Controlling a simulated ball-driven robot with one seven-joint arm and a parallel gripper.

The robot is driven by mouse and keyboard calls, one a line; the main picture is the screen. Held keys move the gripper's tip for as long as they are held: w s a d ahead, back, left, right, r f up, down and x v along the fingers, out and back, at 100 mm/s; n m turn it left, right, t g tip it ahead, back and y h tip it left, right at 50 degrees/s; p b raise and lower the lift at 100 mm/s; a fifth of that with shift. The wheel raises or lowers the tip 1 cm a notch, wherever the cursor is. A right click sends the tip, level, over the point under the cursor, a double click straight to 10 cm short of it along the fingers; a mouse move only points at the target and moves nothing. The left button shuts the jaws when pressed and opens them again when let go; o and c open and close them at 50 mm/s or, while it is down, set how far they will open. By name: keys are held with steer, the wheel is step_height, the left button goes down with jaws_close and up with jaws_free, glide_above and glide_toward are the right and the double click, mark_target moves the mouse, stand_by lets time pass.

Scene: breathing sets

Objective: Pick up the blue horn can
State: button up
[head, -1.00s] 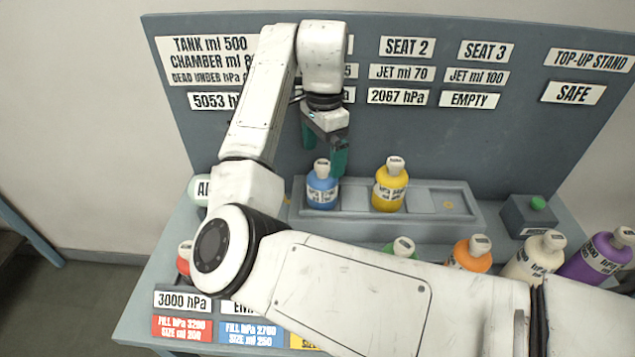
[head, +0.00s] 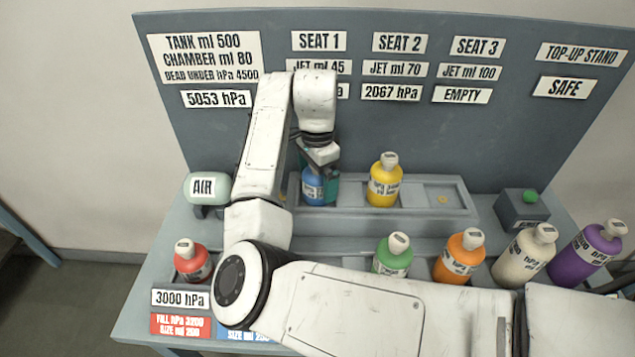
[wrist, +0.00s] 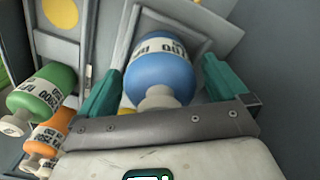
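The blue horn can (head: 314,187) stands upright in the left seat of the raised grey rack (head: 415,207). In the wrist view the blue can (wrist: 161,72) has its white cap toward me and sits between my two teal fingers. My gripper (head: 318,172) is lowered over the can from above and hides its top in the head view. In the wrist view my gripper (wrist: 165,85) is open, one finger on each side of the can, with a gap showing at least on the left. Contact on the right is hard to judge.
A yellow can (head: 384,182) stands in the rack's middle seat; the right seat is empty. Red (head: 192,260), green (head: 393,254), orange (head: 460,254), cream (head: 525,253) and purple (head: 590,252) cans stand in front. A panel (head: 440,140) rises behind. A small box (head: 522,209) is right.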

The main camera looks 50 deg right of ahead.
steer(key=c, duration=1.1)
steer(key=shift+r, duration=0.1)
steer(key=shift+c, duration=0.2)
